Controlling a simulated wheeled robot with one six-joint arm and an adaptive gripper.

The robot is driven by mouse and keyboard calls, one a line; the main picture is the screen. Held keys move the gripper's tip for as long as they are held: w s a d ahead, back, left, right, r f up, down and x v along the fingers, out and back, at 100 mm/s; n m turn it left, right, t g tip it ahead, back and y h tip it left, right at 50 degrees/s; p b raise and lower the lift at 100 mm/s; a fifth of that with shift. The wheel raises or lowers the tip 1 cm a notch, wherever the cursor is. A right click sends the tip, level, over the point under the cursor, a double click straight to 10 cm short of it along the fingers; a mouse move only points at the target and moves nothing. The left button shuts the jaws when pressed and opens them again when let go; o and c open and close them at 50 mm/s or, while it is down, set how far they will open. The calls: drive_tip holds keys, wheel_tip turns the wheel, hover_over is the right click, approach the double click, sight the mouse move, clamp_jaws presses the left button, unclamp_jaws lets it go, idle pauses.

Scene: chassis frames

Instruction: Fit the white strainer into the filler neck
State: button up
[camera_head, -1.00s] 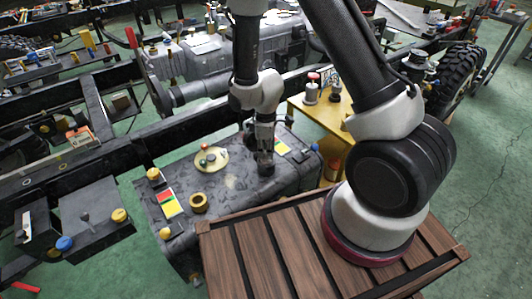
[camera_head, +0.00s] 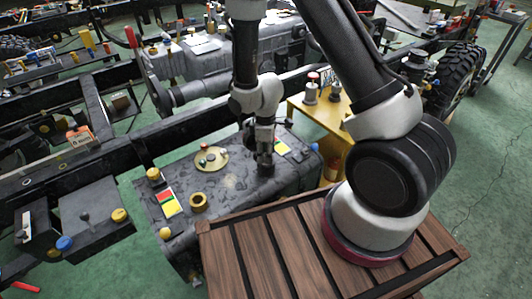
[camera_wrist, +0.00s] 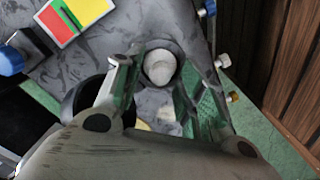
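A white rounded piece, which I take to be the strainer (camera_wrist: 160,67), shows in the wrist view, framed by a dark ring that looks like the filler neck (camera_wrist: 160,46). It appears to sit within that ring, but how deep I cannot tell. My gripper (camera_wrist: 160,80) has its two fingers apart, one on each side of the ring. A dark gap seems to separate them from the white piece. In the head view my gripper (camera_head: 265,166) points down at the grey tank (camera_head: 235,185), right of its middle. The strainer and neck are hidden there.
A brass ring (camera_head: 198,202), a round pale plate (camera_head: 211,158) and coloured labels (camera_head: 170,203) are on the tank top. A blue knob (camera_head: 314,147) is at its right end. A slatted wooden platform (camera_head: 225,262) lies in front. A black chassis beam (camera_head: 100,160) runs behind.

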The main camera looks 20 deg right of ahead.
drive_tip(key=d+r+m+t, duration=0.1)
drive_tip(key=d+r+m, duration=0.25)
drive_tip(key=r, duration=1.75)
drive_tip(key=s+d+r+m+t, duration=0.1)
drive_tip(key=s+d+r+m, duration=0.3)
drive_tip(key=s+r, duration=0.5)
drive_tip(key=s+d+r+m+t, duration=0.2)
drive_tip(key=s+d+r+m, duration=0.3)
drive_tip(key=s+d+r, duration=0.2)
drive_tip(key=s+r, duration=0.2)
drive_tip(key=s, duration=0.1)
drive_tip(key=shift+d+r, duration=0.15)
drive_tip(key=shift+d, duration=0.05)
